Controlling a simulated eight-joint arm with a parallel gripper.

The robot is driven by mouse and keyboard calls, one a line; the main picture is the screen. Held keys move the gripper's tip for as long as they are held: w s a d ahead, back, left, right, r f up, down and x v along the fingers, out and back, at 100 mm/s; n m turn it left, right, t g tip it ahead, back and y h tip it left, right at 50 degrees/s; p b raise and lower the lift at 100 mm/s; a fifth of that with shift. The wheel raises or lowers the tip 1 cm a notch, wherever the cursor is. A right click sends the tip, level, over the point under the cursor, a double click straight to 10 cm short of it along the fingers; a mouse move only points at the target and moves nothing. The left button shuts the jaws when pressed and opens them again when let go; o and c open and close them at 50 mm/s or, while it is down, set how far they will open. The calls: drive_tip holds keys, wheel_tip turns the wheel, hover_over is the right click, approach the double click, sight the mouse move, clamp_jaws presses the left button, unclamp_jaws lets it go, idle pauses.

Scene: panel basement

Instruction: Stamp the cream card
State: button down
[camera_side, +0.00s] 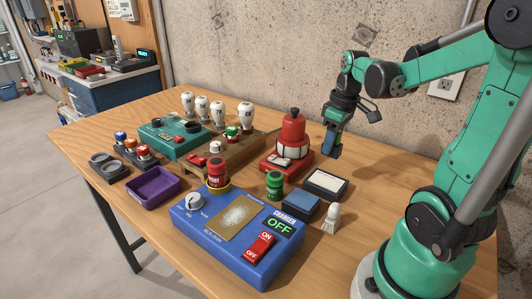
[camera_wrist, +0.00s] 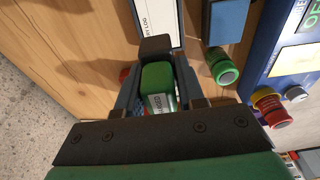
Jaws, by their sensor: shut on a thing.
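My gripper (camera_side: 333,148) is raised above the table behind the cream card, apart from it. In the wrist view its jaws are shut on a green block (camera_wrist: 158,78) with a white label, whose visible letters end in "ED"; it looks like a stamp. The side view mostly hides this block behind the fingers. The cream card (camera_side: 326,182) lies flat in a dark frame on the table. It also shows in the wrist view (camera_wrist: 163,16), partly cut off, with printed "LOG" lettering. A blue pad (camera_side: 300,203) sits beside the card, and also shows in the wrist view (camera_wrist: 228,22).
A green battery (camera_side: 274,183) stands left of the card. The blue charger (camera_side: 225,245) with its "OFF" display is at the front. A red lamp-like device (camera_side: 291,135) stands left of my gripper. A small white-topped brush-like thing (camera_side: 332,218) stands right of the pad.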

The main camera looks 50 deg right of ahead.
sight(324, 180)
drive_tip(key=shift+a+f, duration=0.1)
drive_tip(key=shift+f, duration=3)
drive_tip(key=shift+f, duration=0.55)
drive_tip(key=shift+r, duration=0.1)
drive_tip(key=shift+r, duration=3.45)
